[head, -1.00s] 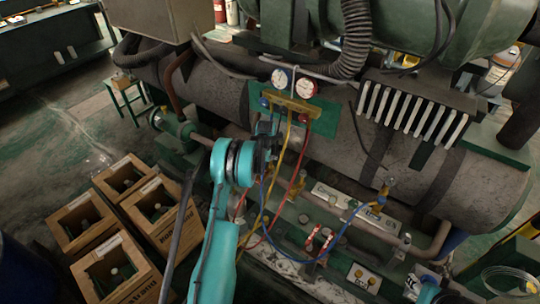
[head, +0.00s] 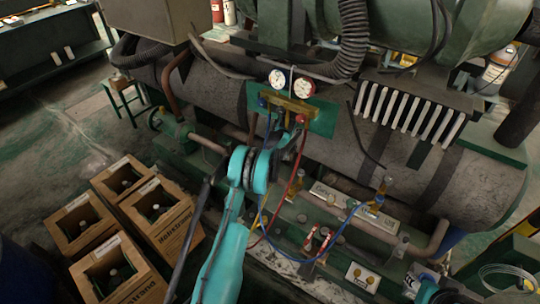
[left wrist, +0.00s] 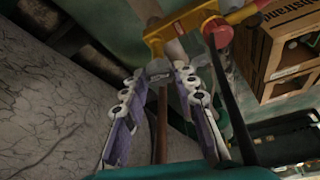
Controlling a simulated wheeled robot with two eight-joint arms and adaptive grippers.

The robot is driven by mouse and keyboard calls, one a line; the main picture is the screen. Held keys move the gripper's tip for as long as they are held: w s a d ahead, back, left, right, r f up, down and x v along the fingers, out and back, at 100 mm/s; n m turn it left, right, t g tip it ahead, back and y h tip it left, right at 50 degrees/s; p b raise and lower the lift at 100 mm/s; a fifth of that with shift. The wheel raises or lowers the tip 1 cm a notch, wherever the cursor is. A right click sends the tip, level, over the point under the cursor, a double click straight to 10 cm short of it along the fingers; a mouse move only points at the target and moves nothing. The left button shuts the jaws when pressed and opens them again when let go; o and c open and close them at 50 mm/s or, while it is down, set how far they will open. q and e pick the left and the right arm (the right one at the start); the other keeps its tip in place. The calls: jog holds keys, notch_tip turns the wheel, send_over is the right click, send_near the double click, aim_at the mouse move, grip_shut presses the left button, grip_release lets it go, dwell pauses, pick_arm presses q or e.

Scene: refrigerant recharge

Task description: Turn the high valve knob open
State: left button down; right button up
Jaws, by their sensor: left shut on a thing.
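The brass gauge manifold (head: 291,107) is on a green plate on the large grey cylinder, with two round gauges (head: 303,88) above it. A blue knob (head: 262,101) is at its left end and a red knob (head: 302,119) toward its right. In the left wrist view the yellow manifold (left wrist: 182,31) is just past the fingertips, with a red part (left wrist: 218,33) to their right. My left gripper (head: 281,125) is at the manifold's underside, close left of the red knob, shut on a part there. The held part is mostly hidden by the fingers.
Red (head: 290,192), yellow and blue hoses hang below the manifold close to my left arm. Wooden crates (head: 165,222) stand on the floor at left. A ribbed black duct (head: 355,35) and white fins (head: 410,112) are to the upper right.

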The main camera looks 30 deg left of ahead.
pick_arm(q)
jog(key=shift+n+g, duration=0.3)
jog(key=shift+n, duration=0.3)
jog(key=c, duration=1.2)
grip_release()
jog(key=shift+d, duration=0.1)
jog(key=shift+d+r, duration=0.1)
jog(key=shift+r, duration=0.3)
jog(key=s+d+r, duration=0.1)
jog(key=d, duration=0.3)
jog(key=s+d+r, duration=0.1)
jog(key=d, duration=0.3)
jog(key=s+d+r, duration=0.1)
jog(key=s+d, duration=0.1)
jog(key=d, duration=0.3)
jog(key=shift+s+r, duration=0.1)
jog(key=shift+r, duration=0.25)
